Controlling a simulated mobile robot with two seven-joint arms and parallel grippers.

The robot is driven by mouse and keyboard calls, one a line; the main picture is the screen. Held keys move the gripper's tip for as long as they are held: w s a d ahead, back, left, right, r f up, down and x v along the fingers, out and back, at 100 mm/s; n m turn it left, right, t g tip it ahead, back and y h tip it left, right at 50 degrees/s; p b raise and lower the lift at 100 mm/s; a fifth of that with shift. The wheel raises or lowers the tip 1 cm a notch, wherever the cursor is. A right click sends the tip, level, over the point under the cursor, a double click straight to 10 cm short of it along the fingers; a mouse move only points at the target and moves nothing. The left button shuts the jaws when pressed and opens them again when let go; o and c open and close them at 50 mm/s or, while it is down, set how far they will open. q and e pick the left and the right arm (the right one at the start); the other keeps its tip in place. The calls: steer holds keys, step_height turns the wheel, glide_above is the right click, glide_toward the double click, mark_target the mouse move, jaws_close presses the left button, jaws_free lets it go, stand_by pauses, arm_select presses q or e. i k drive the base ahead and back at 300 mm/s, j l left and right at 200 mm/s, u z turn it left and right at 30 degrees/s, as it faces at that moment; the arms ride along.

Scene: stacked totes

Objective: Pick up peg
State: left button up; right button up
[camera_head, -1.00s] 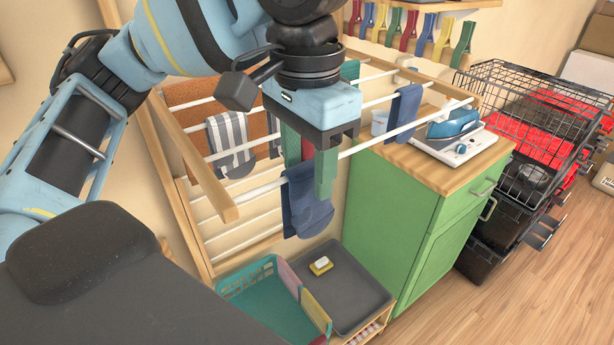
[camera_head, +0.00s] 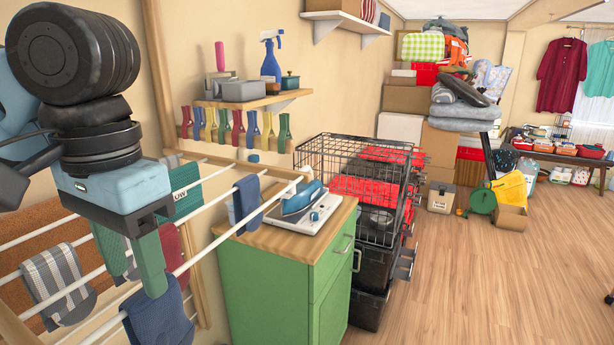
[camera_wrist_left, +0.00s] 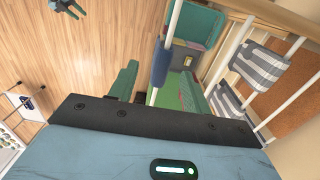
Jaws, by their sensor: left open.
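My right gripper is not in view.
The drying rack (camera_head: 205,262) with hanging laundry lies around the left gripper. A green cabinet (camera_head: 282,290) carries an iron (camera_head: 302,197). A black wire crate (camera_head: 345,160) stands on dark totes beside it. The wooden floor (camera_head: 470,285) at right is clear.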

mark_target(285, 133)
steer(key=k, duration=0.95)
